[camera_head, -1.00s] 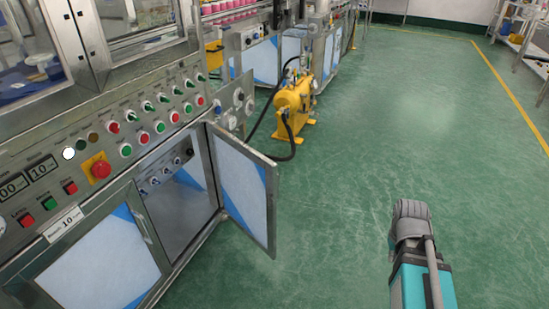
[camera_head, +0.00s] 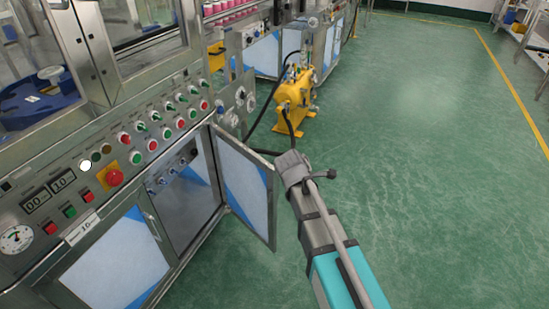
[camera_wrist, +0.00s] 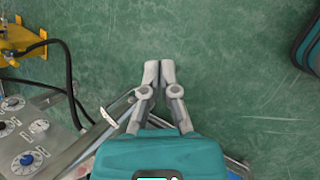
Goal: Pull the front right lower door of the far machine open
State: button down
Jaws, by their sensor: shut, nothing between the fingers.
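The steel machine at the left has a lower right door (camera_head: 245,190) with a blue and white panel. The door stands swung well out from its frame, and the compartment (camera_head: 187,200) behind it shows. My arm reaches up from the bottom right to just right of the door's free edge in the head view. My gripper (camera_wrist: 159,72) shows in the wrist view with its fingertips together and nothing between them, over the green floor. The fingers are not clear in the head view, so I cannot tell whether they touch the door.
The lower left door (camera_head: 115,262) of the same machine is shut. A yellow tank (camera_head: 294,100) with black hoses stands on the floor beyond the open door. Another machine (camera_head: 262,55) stands behind it. The green floor (camera_head: 430,150) to the right is clear.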

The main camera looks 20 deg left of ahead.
aim_at(269, 164)
jog(key=s+a+r+n+t+p, duration=0.1)
jog(key=a+r+n, duration=0.3)
jog(key=a, duration=0.5)
jog(key=s+a+r+n+t+p, duration=0.2)
jog(key=a+n, duration=0.4)
jog(key=a, duration=0.4)
jog(key=shift+s+a+r+n+t+y+p, duration=0.2)
jog(key=shift+r+n+t+y+p, duration=0.15)
jog(key=shift+r+p, duration=0.45)
jog(key=shift+w+b, duration=0.15)
jog(key=shift+b, duration=0.15)
jog(key=b+x, duration=0.7)
jog(key=x, duration=0.2)
jog(key=shift+w+f, duration=0.15)
jog(key=shift+f, duration=0.15)
jog(key=w, duration=0.1)
jog(key=w+d, duration=0.1)
jog(key=shift+w, duration=0.4)
jog(key=shift+w+d, duration=0.25)
jog(key=shift+w, duration=0.35)
jog(key=shift+w+a, duration=0.1)
